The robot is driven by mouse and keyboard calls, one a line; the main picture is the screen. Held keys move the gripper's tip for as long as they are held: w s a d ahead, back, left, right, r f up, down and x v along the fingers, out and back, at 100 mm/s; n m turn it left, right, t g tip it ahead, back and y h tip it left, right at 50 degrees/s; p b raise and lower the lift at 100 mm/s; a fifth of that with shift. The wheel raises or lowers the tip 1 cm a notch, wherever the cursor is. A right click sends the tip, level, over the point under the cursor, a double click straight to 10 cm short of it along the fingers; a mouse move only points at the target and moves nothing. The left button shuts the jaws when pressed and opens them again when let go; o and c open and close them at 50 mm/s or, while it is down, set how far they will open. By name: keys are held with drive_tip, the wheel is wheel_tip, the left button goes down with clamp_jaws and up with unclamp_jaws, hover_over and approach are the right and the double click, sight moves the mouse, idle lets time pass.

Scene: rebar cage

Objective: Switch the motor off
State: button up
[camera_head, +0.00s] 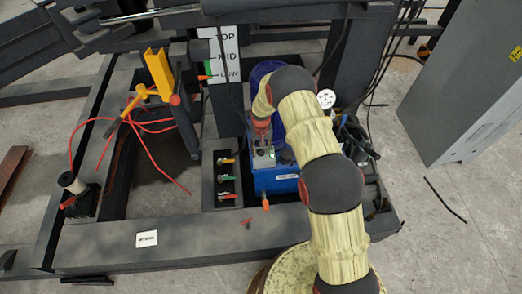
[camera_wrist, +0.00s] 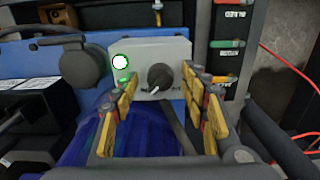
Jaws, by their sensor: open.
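A grey switch box (camera_wrist: 179,50) sits on a blue unit (camera_head: 265,182); the box also shows in the head view (camera_head: 261,161). It carries a black rotary knob (camera_wrist: 160,76) whose white mark points down and slightly left. The lettering by the knob is mostly hidden.
A black panel with several coloured valve levers (camera_head: 227,181) stands left of the unit. A black round cap (camera_wrist: 83,64) is left of the box. Dark frame beams (camera_head: 190,248), a yellow bracket (camera_head: 158,72), red cords (camera_head: 152,160) and a grey cabinet (camera_head: 455,100) surround it.

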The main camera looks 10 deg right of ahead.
drive_tip(key=shift+c, duration=0.6)
clamp_jaws()
drive_tip(key=n, duration=0.4)
drive_tip(key=shift+n, duration=0.3)
drive_tip(key=n, duration=0.4)
drive_tip(key=shift+n, duration=0.3)
drive_tip(key=n, duration=0.4)
drive_tip(key=shift+n, duration=2.4)
